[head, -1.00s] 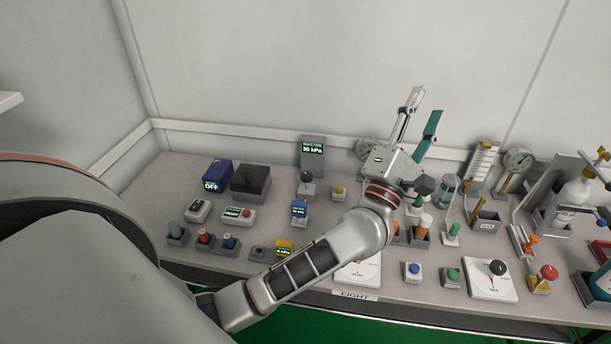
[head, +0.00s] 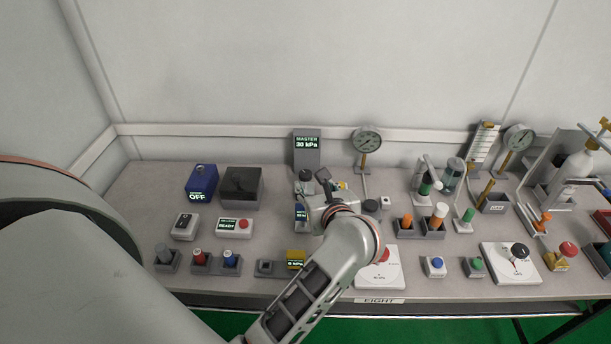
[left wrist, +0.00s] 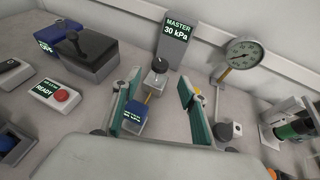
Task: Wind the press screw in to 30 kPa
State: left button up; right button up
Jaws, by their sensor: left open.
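The master display (head: 307,144) reads 30 kPa at the back of the bench; it also shows in the left wrist view (left wrist: 177,30). A black round knob (left wrist: 160,65) on a grey block stands just in front of it; it looks like the press screw, but no label shows. In the head view the knob (head: 306,175) is beside my gripper. My left gripper (left wrist: 160,84) is open and empty, its teal fingers short of the knob. A blue device with a small screen (left wrist: 133,118) shows by the left finger. In the head view my left gripper (head: 320,193) partly covers that device. My right gripper is out of view.
A yellow meter (head: 296,258) with a small kPa screen stands near the front. A dial gauge (head: 367,139) on a post stands behind and right of my gripper. A dark box (head: 241,185) and blue OFF unit (head: 202,181) stand left. Several holders and bottles fill the right.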

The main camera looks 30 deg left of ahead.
aim_at(306, 175)
pick_arm(q)
jog(key=x, duration=0.7)
jog(key=shift+w+a+f, duration=0.1)
jog(key=shift+w+a, duration=0.05)
jog(key=shift+w, duration=0.05)
jog(key=shift+c, duration=0.4)
jog(key=c, duration=1)
